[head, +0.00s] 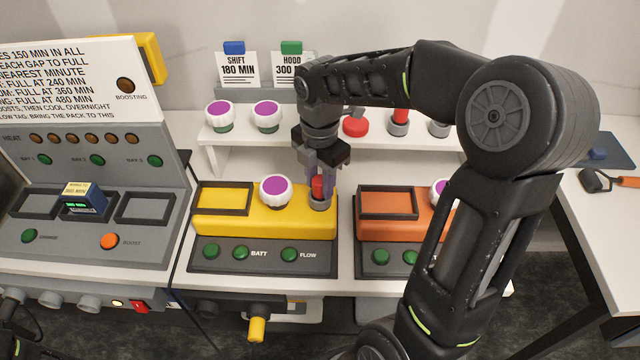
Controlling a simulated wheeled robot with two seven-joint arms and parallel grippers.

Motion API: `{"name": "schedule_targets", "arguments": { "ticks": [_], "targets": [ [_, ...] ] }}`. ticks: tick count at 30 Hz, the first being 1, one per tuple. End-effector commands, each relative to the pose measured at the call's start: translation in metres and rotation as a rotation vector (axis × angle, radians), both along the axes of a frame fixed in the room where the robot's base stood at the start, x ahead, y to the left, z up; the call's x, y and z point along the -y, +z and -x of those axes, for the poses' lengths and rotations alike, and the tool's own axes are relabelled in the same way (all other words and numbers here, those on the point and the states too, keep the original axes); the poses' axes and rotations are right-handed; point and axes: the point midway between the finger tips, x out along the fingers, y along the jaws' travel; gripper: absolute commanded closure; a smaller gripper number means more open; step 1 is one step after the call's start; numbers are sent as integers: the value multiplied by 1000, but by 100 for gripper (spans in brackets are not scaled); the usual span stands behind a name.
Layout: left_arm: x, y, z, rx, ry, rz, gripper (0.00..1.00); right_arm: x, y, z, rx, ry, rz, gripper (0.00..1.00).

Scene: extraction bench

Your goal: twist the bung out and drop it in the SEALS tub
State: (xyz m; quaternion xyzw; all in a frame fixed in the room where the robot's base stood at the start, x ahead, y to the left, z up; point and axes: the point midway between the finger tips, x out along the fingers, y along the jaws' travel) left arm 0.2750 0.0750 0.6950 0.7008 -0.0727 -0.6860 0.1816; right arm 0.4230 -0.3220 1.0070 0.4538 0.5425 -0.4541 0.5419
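The red bung (318,188) sits upright in a grey socket (320,204) at the right end of the yellow unit (265,224). My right gripper (321,182) points down over it from above, with its fingers beside the bung. The fingers partly hide the bung, and I cannot tell if they press on it. Another red bung (401,116) stands in a grey holder on the shelf behind. I see no tub marked SEALS. My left gripper is not in view.
A purple-and-white knob (276,190) stands close left of my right gripper. An orange unit (390,229) is to the right, partly behind my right arm. The white shelf (250,138) behind holds knobs and a red piece (356,126). A charger panel (90,215) fills the left.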

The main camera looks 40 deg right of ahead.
Motion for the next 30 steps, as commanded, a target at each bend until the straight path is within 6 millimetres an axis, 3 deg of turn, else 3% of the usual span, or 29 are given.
{"name": "schedule_targets", "arguments": {
  "ticks": [7,17,23,30],
  "targets": [
    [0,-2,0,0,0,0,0,0,0,0,1,-12,0,48],
    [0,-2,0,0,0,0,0,0,0,0,1,-35,0,47],
    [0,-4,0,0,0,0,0,0,-1,0,2,-226,0,47],
    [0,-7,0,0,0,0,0,0,-1,0,1,-565,0,47]
  ]
}}
